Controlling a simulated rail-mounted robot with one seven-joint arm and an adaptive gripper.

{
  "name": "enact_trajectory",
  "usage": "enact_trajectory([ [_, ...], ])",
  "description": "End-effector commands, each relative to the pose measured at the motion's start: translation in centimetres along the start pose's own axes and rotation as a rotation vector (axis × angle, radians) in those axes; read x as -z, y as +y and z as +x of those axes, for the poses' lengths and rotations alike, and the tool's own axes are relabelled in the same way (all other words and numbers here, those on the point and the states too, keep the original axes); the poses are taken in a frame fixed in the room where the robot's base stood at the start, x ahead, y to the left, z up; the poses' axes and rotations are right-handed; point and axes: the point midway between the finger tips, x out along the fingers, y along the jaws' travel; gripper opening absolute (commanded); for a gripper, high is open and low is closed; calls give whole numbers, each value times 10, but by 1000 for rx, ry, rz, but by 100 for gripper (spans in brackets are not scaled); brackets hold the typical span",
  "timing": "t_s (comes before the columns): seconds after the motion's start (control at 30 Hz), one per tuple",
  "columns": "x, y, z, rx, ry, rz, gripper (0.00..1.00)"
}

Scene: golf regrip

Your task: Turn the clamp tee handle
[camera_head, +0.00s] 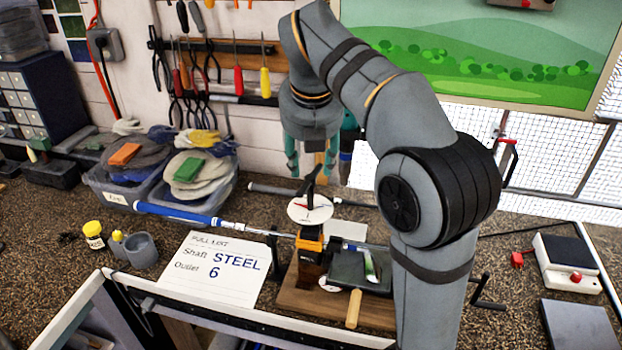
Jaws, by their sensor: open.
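The dark clamp tee handle (309,184) stands up above a round white dial (310,209) with red marks. Below the dial is the orange and black clamp (310,247) on a wooden base (290,300). A golf club with a blue grip (178,214) lies across the clamp, its shaft running to the right behind my arm. My gripper (309,172) points down with its teal fingers apart, around or just above the top of the tee handle. I cannot tell whether the fingers touch it.

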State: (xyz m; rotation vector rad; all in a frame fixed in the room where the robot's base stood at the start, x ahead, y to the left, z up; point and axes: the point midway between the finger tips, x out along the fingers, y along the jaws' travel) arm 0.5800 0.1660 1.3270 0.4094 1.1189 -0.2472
Motion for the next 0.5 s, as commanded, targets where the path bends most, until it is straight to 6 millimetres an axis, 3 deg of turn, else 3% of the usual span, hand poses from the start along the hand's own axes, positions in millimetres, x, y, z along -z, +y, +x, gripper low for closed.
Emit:
enact_trajectory([
  [0.03,2,-2,14,3,2,0,43],
  [0.2,2,-1,44,2,2,3,43],
  [0.5,0,0,67,-1,0,4,43],
])
